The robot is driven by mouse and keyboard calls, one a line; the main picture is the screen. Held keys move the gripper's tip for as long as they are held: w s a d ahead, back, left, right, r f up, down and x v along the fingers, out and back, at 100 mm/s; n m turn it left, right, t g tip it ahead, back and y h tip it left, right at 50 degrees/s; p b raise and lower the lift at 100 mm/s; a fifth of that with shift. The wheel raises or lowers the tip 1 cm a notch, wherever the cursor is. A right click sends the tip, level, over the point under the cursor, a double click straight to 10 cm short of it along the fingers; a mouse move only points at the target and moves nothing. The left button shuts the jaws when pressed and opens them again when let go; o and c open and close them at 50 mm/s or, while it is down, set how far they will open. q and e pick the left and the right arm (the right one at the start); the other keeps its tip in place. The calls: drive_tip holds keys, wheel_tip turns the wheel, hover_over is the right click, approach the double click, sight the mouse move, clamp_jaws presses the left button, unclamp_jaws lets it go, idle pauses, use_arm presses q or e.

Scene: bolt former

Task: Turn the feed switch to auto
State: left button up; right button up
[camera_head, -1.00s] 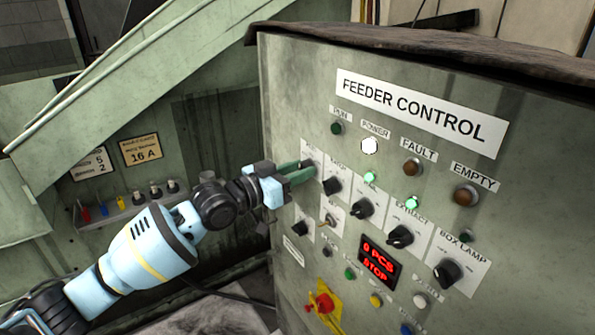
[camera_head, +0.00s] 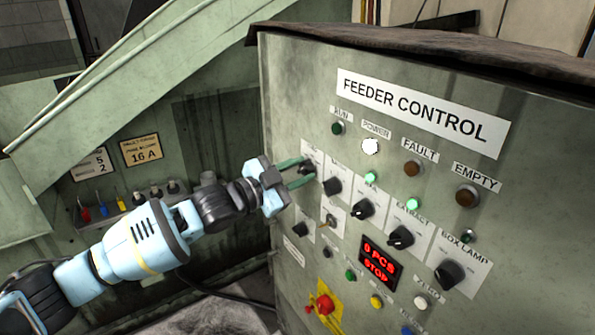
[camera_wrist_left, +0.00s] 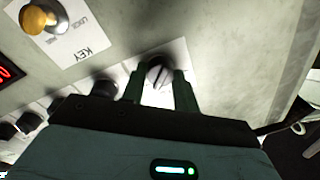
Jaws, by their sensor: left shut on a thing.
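The feeder control panel (camera_head: 430,75) is a grey-green box with a row of black rotary switches. My left gripper (camera_head: 306,169) is at the leftmost switch of the upper row, with its green fingers shut on that switch's knob. In the left wrist view the dark knob (camera_wrist_left: 158,73) with a pale pointer line sits between the two fingers (camera_wrist_left: 158,88). Its label plate (camera_wrist_left: 185,58) is mostly hidden and its wording is unreadable, so I cannot tell which position it points to. My right gripper does not show.
Further black knobs (camera_head: 361,208) run down to the right, close beside the gripper. A key switch (camera_head: 331,222) and a red emergency button (camera_head: 325,304) on yellow sit below. A red display (camera_head: 379,262) reads "0 PCS STOP". The power lamp (camera_head: 370,146) is lit white.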

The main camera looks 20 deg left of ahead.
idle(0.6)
use_arm(q)
drive_tip(key=o, duration=1)
drive_tip(key=shift+s+a+f, duration=0.15)
drive_tip(key=shift+s+a, duration=0.1)
drive_tip(key=shift+s, duration=0.05)
drive_tip(key=shift+v, duration=3.5)
